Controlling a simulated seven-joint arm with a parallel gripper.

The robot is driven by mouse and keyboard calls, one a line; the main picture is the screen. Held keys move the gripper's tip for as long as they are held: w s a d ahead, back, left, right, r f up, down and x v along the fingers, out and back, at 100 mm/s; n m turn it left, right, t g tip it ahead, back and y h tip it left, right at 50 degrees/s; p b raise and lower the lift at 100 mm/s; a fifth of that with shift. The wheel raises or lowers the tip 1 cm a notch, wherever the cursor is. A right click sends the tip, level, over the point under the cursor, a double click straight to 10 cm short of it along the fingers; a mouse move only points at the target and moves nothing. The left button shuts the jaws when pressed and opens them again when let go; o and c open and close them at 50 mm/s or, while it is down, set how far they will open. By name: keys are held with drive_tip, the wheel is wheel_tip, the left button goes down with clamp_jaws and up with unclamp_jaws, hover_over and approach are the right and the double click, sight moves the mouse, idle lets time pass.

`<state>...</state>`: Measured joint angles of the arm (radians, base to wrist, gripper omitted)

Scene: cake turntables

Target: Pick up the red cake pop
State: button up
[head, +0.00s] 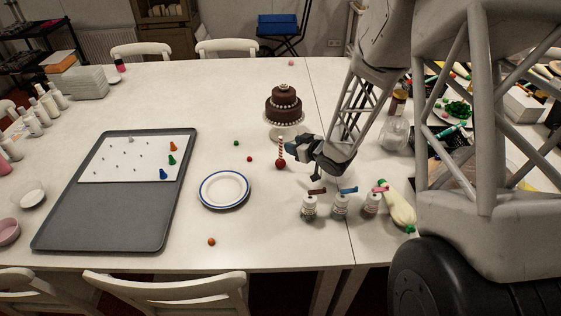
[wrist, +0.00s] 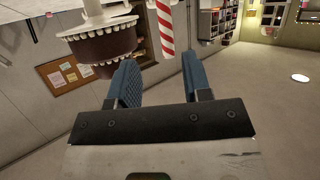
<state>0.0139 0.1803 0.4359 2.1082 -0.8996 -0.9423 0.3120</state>
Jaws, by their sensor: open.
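The red cake pop (head: 280,163) stands head-down on the white table, with its red-and-white striped stick (head: 281,147) pointing up. My gripper (head: 297,145) is just to the right of the stick in the head view. Its blue fingers are apart with nothing between them. In the wrist view, which looks upside down, the striped stick (wrist: 165,28) lies beyond the open fingertips (wrist: 158,62), between their lines and nearer the right finger. The cake pop's red head is not visible in the wrist view.
A chocolate tiered cake (head: 283,108) on a white stand is behind the cake pop. A blue-rimmed plate (head: 224,190) and a grey tray (head: 105,217) lie to the left. Several small bottles (head: 340,206) stand in front of my gripper. Small coloured balls lie left of the cake pop.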

sight(281, 152)
drive_tip(key=shift+a+f+y, duration=0.45)
drive_tip(key=shift+f+y, duration=0.05)
drive_tip(key=shift+f, duration=0.3)
drive_tip(key=shift+a, duration=0.1)
drive_tip(key=shift+x, duration=1.25)
drive_tip(key=shift+w+f, duration=0.1)
drive_tip(key=shift+x, duration=2.45)
drive_tip(key=shift+f, duration=0.15)
clamp_jaws()
